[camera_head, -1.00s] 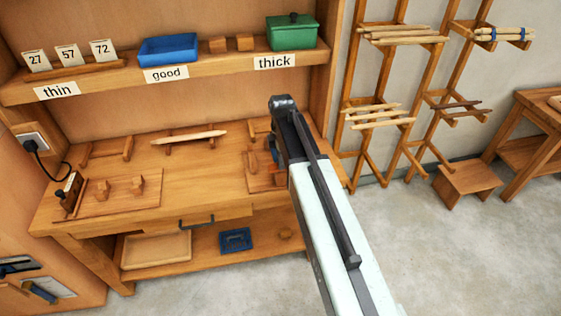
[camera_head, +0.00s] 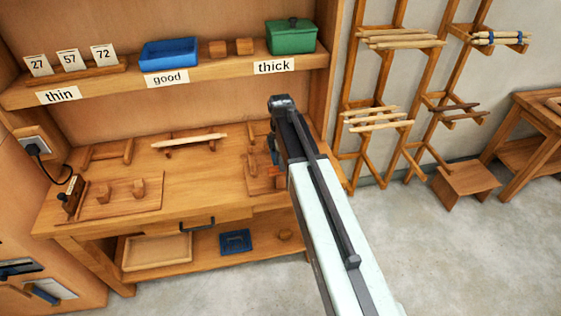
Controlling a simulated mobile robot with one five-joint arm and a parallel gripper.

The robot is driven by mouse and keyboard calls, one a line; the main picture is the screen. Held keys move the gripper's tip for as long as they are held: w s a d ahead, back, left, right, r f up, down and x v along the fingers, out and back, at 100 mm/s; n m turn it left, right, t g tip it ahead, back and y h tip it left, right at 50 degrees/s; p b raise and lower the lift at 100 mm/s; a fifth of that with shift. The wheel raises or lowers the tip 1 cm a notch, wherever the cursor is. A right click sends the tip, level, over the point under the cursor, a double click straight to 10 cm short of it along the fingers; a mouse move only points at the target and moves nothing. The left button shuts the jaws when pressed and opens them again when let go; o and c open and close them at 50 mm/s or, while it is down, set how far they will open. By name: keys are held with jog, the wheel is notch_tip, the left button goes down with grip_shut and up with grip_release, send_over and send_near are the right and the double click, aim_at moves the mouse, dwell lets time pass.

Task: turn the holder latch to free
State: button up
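A wooden holder board (camera_head: 256,184) lies at the right end of the workbench, partly hidden behind my arm. Small wooden parts stand on it, with an orange-brown piece near my arm. I cannot make out the latch or how it is turned. My gripper (camera_head: 274,156) points down over this board. Only a small dark bit of it shows past the arm link, so its fingers and anything between them are hidden.
A pale stick (camera_head: 189,139) rests on supports at the back of the bench (camera_head: 205,178). Another board with two blocks (camera_head: 121,197) lies at the left. The shelf above holds a blue box (camera_head: 169,51) and a green box (camera_head: 291,37). Stick racks stand right.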

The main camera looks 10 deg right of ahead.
notch_tip(320, 180, up, 6)
jog(key=p, duration=0.5)
jog(key=shift+r, duration=0.15)
jog(key=s+f+m+b, duration=0.2)
jog(key=s+f+m, duration=0.1)
jog(key=s+m, duration=1.1)
jog(key=m, duration=0.4)
jog(key=shift+s+a+b, duration=0.15)
jog(key=shift+s+b, duration=0.2)
jog(key=shift+b, duration=0.05)
jog(key=shift+o, duration=0.2)
